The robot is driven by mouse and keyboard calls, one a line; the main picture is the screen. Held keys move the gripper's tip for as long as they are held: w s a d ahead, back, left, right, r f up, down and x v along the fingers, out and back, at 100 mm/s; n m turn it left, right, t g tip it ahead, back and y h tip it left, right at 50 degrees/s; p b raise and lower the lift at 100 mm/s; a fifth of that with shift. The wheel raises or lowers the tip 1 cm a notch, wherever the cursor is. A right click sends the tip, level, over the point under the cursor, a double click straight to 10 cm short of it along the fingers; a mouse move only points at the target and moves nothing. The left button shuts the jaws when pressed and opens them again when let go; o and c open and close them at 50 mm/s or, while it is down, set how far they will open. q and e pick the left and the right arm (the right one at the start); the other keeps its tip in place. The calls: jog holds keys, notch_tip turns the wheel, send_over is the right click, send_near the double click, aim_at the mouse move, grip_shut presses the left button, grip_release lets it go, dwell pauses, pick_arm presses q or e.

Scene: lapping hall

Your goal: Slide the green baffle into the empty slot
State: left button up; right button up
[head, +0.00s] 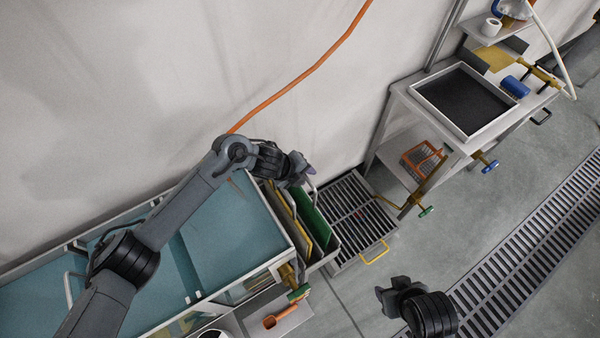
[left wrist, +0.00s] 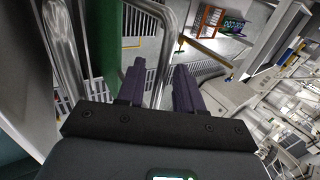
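The green baffle (head: 312,222) stands on edge in a holder at the right end of the blue-green tank (head: 232,228). A yellow panel (head: 287,213) stands beside it on the left. My left gripper (head: 305,174) is above the green baffle's far end. In the left wrist view the gripper's two dark fingers (left wrist: 158,86) are apart, with a bent steel handle (left wrist: 163,42) running between them. The green baffle (left wrist: 108,42) shows just left of the fingers. I cannot make out whether the fingers touch the handle. I cannot pick out the empty slot. My right gripper (head: 385,297) hangs over the floor, holding nothing visible.
A slatted grate with a yellow handle (head: 374,252) lies right of the baffles. A bench with a black tray (head: 463,98) and an orange basket (head: 422,160) stands at the upper right. An orange hose (head: 310,70) runs along the wall.

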pick_arm(q)
jog(key=shift+c, duration=0.5)
grip_shut()
dwell(0.9)
jog(key=shift+w+r, duration=0.1)
